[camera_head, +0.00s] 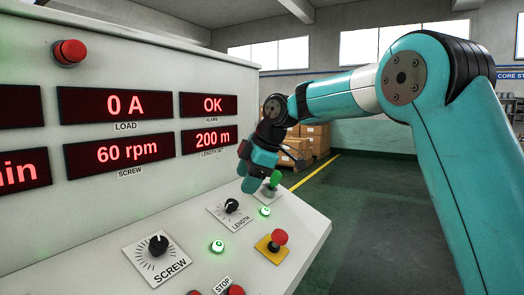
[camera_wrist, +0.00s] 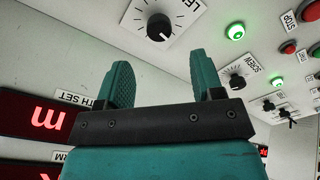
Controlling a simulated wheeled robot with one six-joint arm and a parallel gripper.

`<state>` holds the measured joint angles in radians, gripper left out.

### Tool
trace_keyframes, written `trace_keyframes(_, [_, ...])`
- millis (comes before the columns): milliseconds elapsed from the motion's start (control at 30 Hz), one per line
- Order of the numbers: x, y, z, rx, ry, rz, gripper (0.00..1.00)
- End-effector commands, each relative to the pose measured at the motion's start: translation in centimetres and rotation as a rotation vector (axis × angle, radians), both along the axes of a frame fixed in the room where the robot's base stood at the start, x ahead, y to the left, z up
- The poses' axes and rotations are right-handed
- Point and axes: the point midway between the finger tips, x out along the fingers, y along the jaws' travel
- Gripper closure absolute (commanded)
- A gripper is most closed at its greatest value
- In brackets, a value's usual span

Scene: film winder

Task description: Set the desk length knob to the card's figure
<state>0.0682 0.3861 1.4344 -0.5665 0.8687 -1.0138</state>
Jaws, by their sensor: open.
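The length knob (camera_head: 232,205) is a black knob with a white pointer line on a white dial plate marked LENGTH, on the sloping desk. The LENGTH SET display (camera_head: 209,138) reads 200 m. My gripper (camera_head: 249,186) is above the desk, up and right of the length knob in the head view, apart from it. In the wrist view the teal fingers of my gripper (camera_wrist: 160,68) are open with nothing between them. The length knob (camera_wrist: 159,26) shows beyond the fingertips there, its plate partly cut off. No card with a figure is visible.
The SCREW knob (camera_head: 158,245) sits nearer on the desk. A red mushroom button (camera_head: 279,238) on a yellow plate and lit green buttons (camera_head: 217,246) are near the length knob. Displays show 60 rpm and OK.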

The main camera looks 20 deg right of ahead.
Motion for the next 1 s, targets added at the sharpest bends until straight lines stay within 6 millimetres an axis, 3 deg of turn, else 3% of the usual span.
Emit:
trace_keyframes(200, [-1.9,-1.8,4.9,-0.001,-0.002,-0.002,0.39])
trace_keyframes(400, [-3.0,-2.7,7.4,0.0,0.0,-0.001,0.39])
trace_keyframes(1000, [-3.4,-2.9,8.0,0.0,0.003,0.001,0.39])
